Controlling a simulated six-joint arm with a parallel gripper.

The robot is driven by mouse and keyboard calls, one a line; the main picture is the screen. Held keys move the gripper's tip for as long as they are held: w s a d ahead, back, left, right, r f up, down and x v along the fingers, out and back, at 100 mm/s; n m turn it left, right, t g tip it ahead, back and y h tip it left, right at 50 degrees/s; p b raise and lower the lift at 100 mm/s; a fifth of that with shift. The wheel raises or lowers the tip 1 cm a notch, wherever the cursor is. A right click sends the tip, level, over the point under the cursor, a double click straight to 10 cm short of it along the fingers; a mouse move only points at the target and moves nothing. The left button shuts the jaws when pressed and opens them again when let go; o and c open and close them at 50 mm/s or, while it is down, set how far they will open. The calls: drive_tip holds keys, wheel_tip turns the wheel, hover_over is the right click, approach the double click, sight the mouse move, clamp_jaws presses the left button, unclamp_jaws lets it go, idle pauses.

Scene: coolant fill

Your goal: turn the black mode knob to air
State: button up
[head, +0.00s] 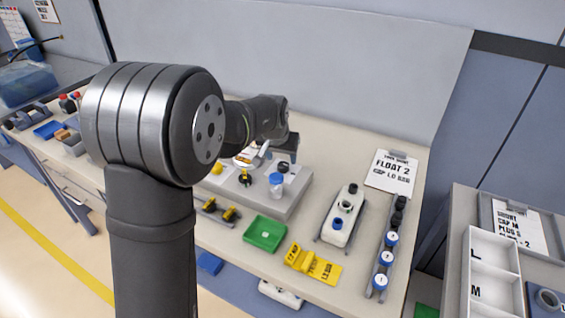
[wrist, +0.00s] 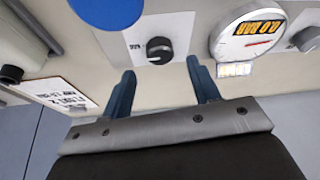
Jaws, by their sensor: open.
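A round black knob (wrist: 158,50) with a white pointer mark sits on a light plate in the wrist view, with a small label beside it that I cannot read surely. My gripper (wrist: 162,82) is open, its two blue fingers spread apart. The knob lies beyond the gap between the fingertips, and nothing is held. A second dark knob (wrist: 308,39) shows at the right edge. In the head view my arm hides part of the grey bench unit (head: 290,203). A small black knob (head: 283,167) shows there under my wrist; I cannot tell if it is the same one.
In the head view a blue-capped container (head: 277,182), a green tray (head: 265,234) and a white device (head: 341,217) stand around the unit.

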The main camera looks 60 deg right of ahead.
sight(283, 164)
drive_tip(key=shift+x, duration=2.2)
drive_tip(key=shift+c, duration=0.3)
drive_tip(key=c, duration=0.9)
